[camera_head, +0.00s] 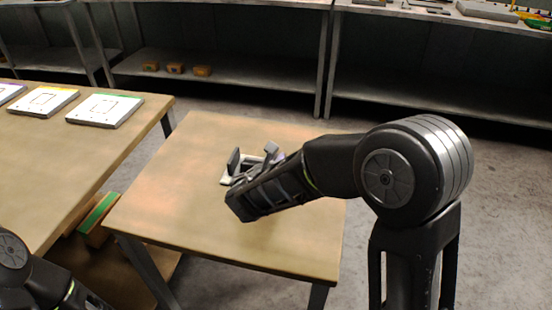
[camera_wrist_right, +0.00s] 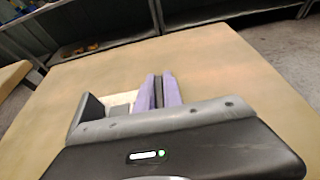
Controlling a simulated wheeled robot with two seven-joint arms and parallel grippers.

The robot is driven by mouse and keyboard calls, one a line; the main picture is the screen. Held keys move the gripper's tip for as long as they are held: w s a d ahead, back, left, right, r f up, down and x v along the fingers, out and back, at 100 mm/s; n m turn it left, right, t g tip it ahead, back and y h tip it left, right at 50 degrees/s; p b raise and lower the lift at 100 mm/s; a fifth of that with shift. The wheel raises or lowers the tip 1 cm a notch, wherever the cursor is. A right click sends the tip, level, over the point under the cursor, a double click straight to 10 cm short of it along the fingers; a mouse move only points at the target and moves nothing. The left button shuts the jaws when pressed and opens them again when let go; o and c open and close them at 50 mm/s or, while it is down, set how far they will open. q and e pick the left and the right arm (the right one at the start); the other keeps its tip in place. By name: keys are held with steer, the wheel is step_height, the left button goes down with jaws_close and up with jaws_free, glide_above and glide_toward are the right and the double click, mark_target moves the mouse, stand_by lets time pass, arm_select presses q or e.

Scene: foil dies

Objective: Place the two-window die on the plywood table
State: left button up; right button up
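The plywood table (camera_head: 180,160) is the small low one in the middle of the head view, and its top also fills much of the right wrist view (camera_wrist_right: 230,75). My left arm (camera_head: 40,285) shows at lower left, gripper out of frame.
A longer wooden table (camera_head: 50,150) on the left bears white dies with yellow (camera_head: 45,100) and green (camera_head: 105,108) edges. Metal shelves (camera_head: 225,72) with small brown blocks (camera_head: 175,68) stand behind. The plywood table is otherwise clear.

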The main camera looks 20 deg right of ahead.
steer(key=o, duration=0.5)
steer(key=shift+c, duration=0.2)
steer(key=shift+r, duration=0.2)
steer(key=p+v, duration=0.1)
steer(key=v, duration=1.1)
steer(key=shift+r, duration=0.1)
